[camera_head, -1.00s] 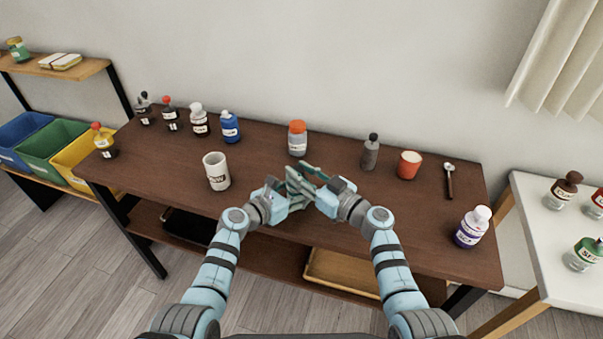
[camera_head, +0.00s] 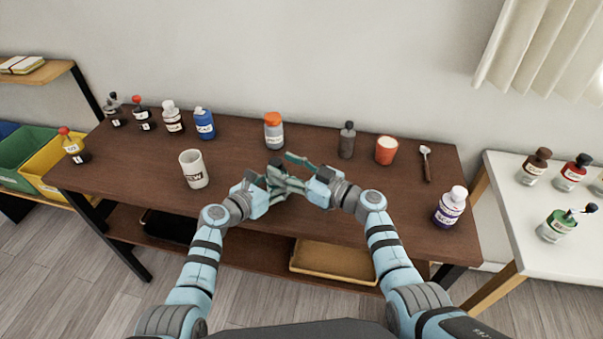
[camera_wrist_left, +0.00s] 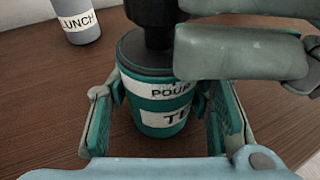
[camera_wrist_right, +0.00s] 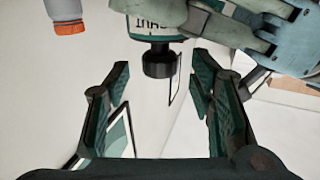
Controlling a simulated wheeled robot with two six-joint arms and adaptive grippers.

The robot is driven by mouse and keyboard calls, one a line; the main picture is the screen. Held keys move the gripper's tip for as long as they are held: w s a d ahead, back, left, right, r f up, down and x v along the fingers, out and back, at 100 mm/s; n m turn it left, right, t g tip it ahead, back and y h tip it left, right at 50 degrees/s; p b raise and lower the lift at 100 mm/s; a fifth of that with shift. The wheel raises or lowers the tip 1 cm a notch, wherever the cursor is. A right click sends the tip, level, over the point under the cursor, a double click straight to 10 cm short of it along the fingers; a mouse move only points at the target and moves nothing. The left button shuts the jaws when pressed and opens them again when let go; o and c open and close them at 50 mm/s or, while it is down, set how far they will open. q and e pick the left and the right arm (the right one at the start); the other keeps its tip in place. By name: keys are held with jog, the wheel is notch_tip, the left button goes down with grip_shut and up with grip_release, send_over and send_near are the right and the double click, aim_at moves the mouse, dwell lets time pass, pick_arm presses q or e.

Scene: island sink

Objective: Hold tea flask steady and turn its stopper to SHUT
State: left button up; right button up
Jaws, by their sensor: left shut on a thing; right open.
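The tea flask (camera_wrist_left: 150,103) is teal with white labels; "POUR" and part of a "T" word show in the left wrist view. My left gripper (camera_wrist_left: 150,90) is shut around its body and holds it upright. The black stopper (camera_wrist_left: 150,28) sits on top. In the right wrist view the flask (camera_wrist_right: 150,24) appears inverted, with a "SHUT" label, and its stopper (camera_wrist_right: 158,62) lies between the spread fingers of my right gripper (camera_wrist_right: 160,75), apparently without contact. In the head view my right gripper (camera_head: 286,168) is open beside the left one, and the flask is mostly hidden.
The orange-lidded lunch flask (camera_head: 274,130) stands behind the grippers; it also shows in the left wrist view (camera_wrist_left: 78,20). A white mug (camera_head: 193,169) stands left, a grey bottle (camera_head: 346,142) and red cup (camera_head: 387,150) right. The brown tabletop (camera_head: 330,205) is clear around my arms.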

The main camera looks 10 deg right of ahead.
jog(key=v, duration=1)
jog(key=shift+s+d, duration=0.1)
jog(key=shift+s, duration=0.05)
pick_arm(q)
jog(key=o, duration=1.3)
